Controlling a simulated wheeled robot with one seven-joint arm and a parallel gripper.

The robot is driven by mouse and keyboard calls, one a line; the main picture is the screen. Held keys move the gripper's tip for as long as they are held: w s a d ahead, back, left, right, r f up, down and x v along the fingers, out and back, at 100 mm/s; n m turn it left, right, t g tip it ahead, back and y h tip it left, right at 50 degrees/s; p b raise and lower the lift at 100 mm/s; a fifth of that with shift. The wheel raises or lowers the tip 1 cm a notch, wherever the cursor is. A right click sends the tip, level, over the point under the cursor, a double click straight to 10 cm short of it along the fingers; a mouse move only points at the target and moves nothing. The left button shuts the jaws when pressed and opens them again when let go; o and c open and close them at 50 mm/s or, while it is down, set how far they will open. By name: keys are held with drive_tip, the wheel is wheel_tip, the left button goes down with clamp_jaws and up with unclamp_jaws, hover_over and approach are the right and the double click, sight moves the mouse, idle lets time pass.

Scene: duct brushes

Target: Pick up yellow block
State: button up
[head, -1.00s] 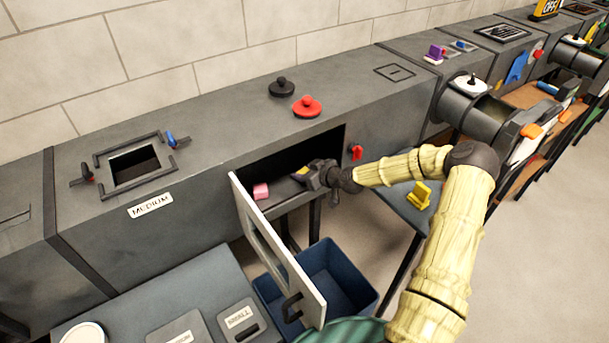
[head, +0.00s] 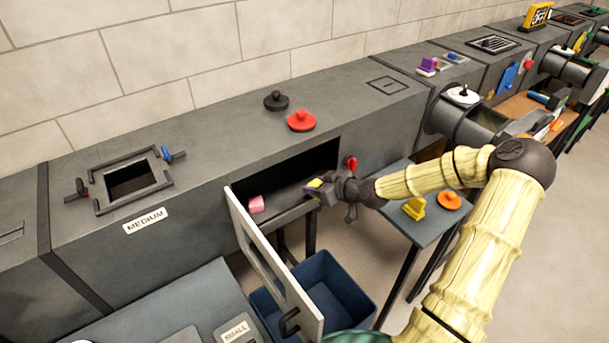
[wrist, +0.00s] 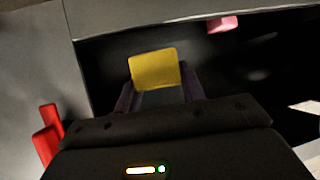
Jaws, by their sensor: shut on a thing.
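The yellow block (wrist: 154,69) is between the fingers of my gripper (wrist: 158,92) in the wrist view. In the head view my gripper (head: 318,190) is at the mouth of the duct opening (head: 290,172), with a small part of the yellow block (head: 314,184) showing at its tip. The gripper is shut on the block. The dark fingers hide the block's lower part in the wrist view. A pink block (head: 256,204) lies inside the opening to the left, apart from the gripper.
An open white-framed door (head: 275,262) hangs left of my gripper. A blue bin (head: 340,288) stands below. A side table (head: 432,227) holds a yellow brush-like piece (head: 414,208) and an orange disc (head: 449,200). Red (head: 301,121) and black (head: 276,100) knobbed lids sit on top of the duct.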

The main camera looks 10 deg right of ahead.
drive_tip(key=s+d, duration=0.4)
drive_tip(key=s, duration=0.6)
drive_tip(key=shift+s+d, duration=0.25)
drive_tip(key=shift+s, duration=0.1)
drive_tip(key=shift+w, duration=0.1)
